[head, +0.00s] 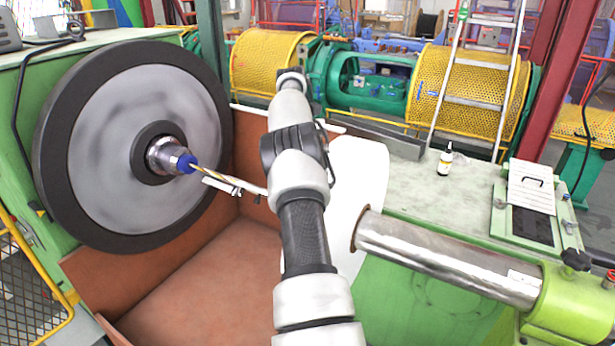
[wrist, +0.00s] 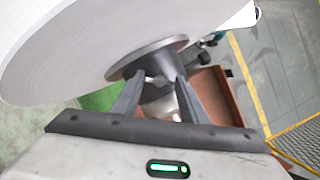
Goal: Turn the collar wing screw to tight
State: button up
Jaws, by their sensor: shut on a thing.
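The collar (wrist: 150,56) shows in the wrist view as a grey metal ring and hub against a large pale disc (wrist: 70,45). My gripper (wrist: 155,88) has its two dark fingers just below the collar, closed on the small grey wing screw (wrist: 156,82) between them. The fingers partly cover the screw, so its wing angle and tightness cannot be read. In the head view my arm rises through the middle; my gripper, the collar and the screw cannot be made out there.
In the head view, a big dark-rimmed wheel (head: 90,150) stands at left above a brown trough (head: 190,275). A white plate (head: 358,170) stands beside my arm. A steel shaft (head: 440,255) crosses at right. A small bottle (head: 445,162) stands on the green bench (head: 415,185).

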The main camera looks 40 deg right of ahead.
jog(key=m+t+y, duration=0.1)
jog(key=m, duration=0.2)
jog(key=m+y, duration=0.1)
jog(key=m, duration=0.3)
jog(key=shift+s+d+t, duration=0.1)
jog(key=shift+d+t, duration=0.1)
jog(key=shift+t, duration=0.2)
dwell(0.3)
jog(key=o, duration=1)
jog(key=shift+o, duration=0.2)
jog(key=shift+r, duration=0.15)
